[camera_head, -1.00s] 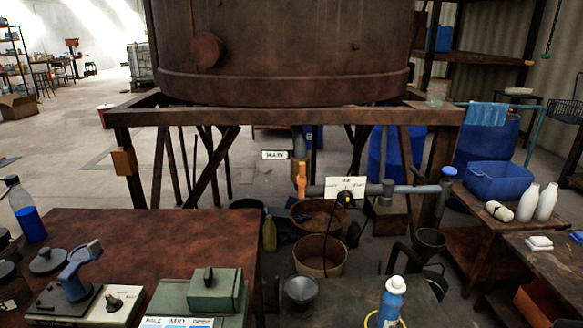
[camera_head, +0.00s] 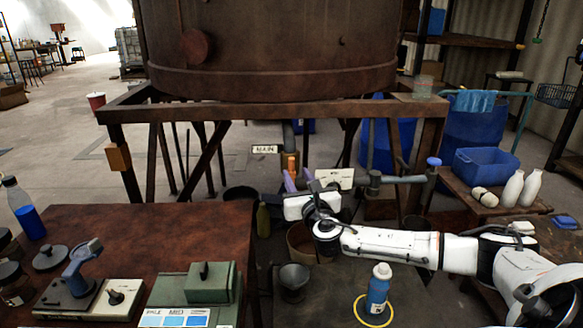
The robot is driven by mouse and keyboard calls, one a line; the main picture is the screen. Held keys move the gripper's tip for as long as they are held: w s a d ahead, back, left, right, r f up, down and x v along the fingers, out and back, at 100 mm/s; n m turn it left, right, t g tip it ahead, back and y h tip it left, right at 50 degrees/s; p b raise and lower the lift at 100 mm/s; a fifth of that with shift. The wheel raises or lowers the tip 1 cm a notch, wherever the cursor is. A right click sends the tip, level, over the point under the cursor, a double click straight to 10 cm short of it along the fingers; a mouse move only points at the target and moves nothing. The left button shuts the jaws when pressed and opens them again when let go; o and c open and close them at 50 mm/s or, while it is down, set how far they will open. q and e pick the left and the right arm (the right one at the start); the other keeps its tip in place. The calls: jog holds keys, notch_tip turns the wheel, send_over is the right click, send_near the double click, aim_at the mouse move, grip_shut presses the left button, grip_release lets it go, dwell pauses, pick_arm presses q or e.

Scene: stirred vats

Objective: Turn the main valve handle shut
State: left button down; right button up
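The main valve handle (camera_head: 291,162) is a small orange upright lever on the grey pipe under the vat, right of the white MAIN sign (camera_head: 265,149). Its lower part is hidden by my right gripper. My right gripper (camera_head: 298,179) reaches in from the right, with two purple fingers standing apart and pointing up and away at the handle. One finger overlaps the handle in the picture and the other is to its right. I cannot tell whether either touches it. My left gripper is not in view.
The rusty vat (camera_head: 270,45) stands on a brown frame (camera_head: 270,110) over the valve. A second white sign (camera_head: 335,178) and a grey side pipe (camera_head: 400,179) are just right of the gripper. A blue bottle (camera_head: 377,292) stands below my arm. A rusty table (camera_head: 150,240) fills the lower left.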

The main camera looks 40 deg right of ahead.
aim_at(293, 169)
jog(key=x, duration=0.6)
jog(key=shift+f, duration=0.1)
grip_shut()
